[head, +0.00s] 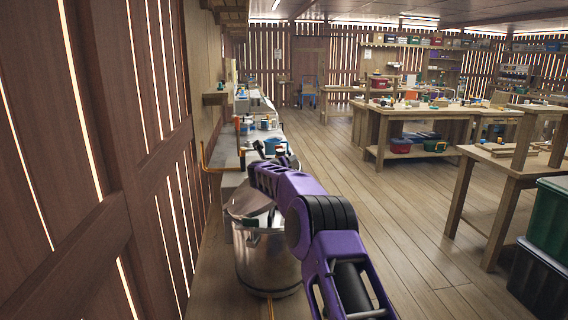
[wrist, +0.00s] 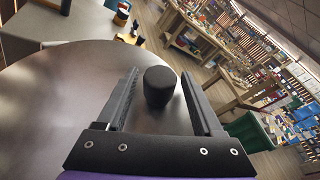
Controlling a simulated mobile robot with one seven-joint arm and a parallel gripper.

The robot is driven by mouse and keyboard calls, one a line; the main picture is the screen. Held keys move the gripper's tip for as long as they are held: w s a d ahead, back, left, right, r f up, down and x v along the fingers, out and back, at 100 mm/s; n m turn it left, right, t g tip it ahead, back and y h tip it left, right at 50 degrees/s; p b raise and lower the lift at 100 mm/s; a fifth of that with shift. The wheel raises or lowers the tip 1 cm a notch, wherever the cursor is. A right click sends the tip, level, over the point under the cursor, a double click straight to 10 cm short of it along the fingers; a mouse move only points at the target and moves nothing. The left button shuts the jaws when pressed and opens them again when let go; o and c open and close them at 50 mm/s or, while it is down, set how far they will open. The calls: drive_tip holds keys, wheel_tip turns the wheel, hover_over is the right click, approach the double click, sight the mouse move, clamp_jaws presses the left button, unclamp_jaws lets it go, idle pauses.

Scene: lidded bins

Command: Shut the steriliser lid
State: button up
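The steriliser (head: 268,268) is a shiny metal pot at the lower middle of the head view, beside the wooden wall. Its grey round lid (head: 246,200) appears raised and tilted at the pot's top, partly hidden by my purple arm. In the wrist view the lid (wrist: 75,95) fills the left and middle, with a black knob (wrist: 159,86) standing on it. My gripper (wrist: 160,78) is open, one finger on each side of the knob, with a small gap showing on both sides. My fingertips cannot be made out in the head view.
A long bench (head: 250,135) with pots and tools runs along the wall beyond the steriliser. Wooden worktables (head: 415,115) stand to the right, with green and black bins (head: 548,225) at the right edge. The floor (head: 410,215) between is clear.

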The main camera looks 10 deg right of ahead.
idle(0.3)
drive_tip(key=shift+s+a+r, duration=0.1)
drive_tip(key=shift+s+a, duration=0.15)
drive_tip(key=shift+s, duration=0.2)
drive_tip(key=b+v, duration=0.1)
drive_tip(key=v, duration=1.5)
drive_tip(key=shift+s+b, duration=0.2)
drive_tip(key=shift+b, duration=0.2)
drive_tip(key=shift+a, duration=0.1)
